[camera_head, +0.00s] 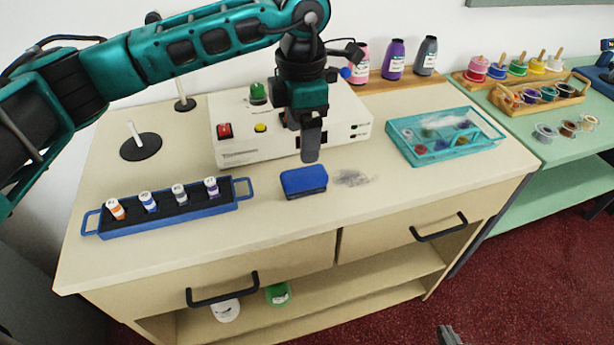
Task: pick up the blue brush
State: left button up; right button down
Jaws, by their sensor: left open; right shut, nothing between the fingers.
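The blue brush (304,180) is a small blue block lying on the beige counter (250,243), near the middle, in front of a white box-shaped machine. My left gripper (311,152) comes down from above and points downward, just above and behind the brush in the picture. It is open and holds nothing; its fingers overlap in this view. I see a small gap between fingertip and brush in the picture, but cannot tell the exact distance. My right gripper (448,335) shows only as a tip at the bottom edge, shut and empty, away from the brush.
A dark smudge (352,178) lies right of the brush. The white machine (235,154) stands behind. A blue rack (170,221) with several vials is at left, a teal tray (430,158) at right. Bottles (394,60) line the back. Counter in front of the brush is clear.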

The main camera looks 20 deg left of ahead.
aim_at(304, 173)
pick_arm(q)
jog(key=f, duration=0.9)
jog(key=shift+s+d+p, duration=0.1)
jog(key=shift+d+p, duration=0.1)
jog(key=shift+p, duration=0.1)
jog(key=shift+f, duration=0.45)
jog(key=shift+f+b, duration=0.2)
jog(key=shift+b, duration=0.15)
jog(key=shift+c, duration=0.3)
jog(key=c, duration=1)
